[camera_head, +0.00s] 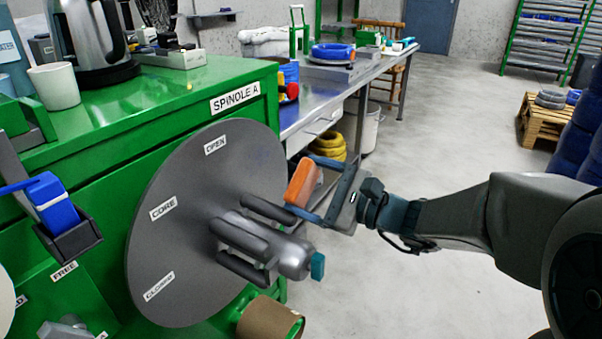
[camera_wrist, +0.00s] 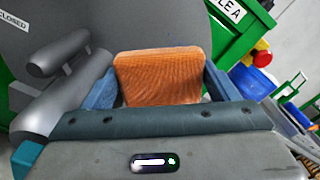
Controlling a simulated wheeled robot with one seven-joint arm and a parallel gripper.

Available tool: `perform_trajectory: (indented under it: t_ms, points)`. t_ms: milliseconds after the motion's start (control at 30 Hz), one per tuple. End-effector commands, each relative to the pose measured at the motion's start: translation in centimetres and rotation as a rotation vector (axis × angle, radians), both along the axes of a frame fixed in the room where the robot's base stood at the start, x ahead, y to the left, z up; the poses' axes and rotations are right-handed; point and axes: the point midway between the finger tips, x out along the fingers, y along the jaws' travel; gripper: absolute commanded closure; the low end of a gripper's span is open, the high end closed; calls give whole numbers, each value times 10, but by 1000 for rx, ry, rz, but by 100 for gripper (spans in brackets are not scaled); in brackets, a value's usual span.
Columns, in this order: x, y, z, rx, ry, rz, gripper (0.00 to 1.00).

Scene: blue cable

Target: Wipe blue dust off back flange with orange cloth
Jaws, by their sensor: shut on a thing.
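The back flange (camera_head: 185,265) is a large grey disc on the green machine, with labels OPEN, CORE and CLOSED. In the wrist view it fills the upper background (camera_wrist: 130,25). A grey hub with several bars sticks out of its middle (camera_head: 285,255). My gripper (camera_head: 312,190) is to the right of the flange, near its right edge and above the hub. It is shut on the orange cloth (camera_head: 303,181), a folded block that also shows between the fingers in the wrist view (camera_wrist: 160,78). The cloth appears close to the flange face; I cannot tell whether it touches.
The green cabinet (camera_head: 150,110) carries a kettle (camera_head: 95,40) and a white cup (camera_head: 54,86). A cardboard tube (camera_head: 270,320) lies below the hub. A metal workbench (camera_head: 325,95) stands behind. The floor (camera_head: 450,130) behind my arm is clear.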

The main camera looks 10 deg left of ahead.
Motion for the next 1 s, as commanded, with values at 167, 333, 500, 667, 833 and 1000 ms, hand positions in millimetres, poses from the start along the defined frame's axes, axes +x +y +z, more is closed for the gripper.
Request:
perform_trajectory:
  t_ms: [167,333,500,667,833,1000]
  points:
    - [8,12,14,74,204,8,44]
    - [13,23,12,145,399,8,44]
    - [15,31,7,196,543,5,44]
    - [15,34,3,219,607,2,44]
    - [18,41,1,223,621,3,44]
    - [24,56,0,222,620,4,44]
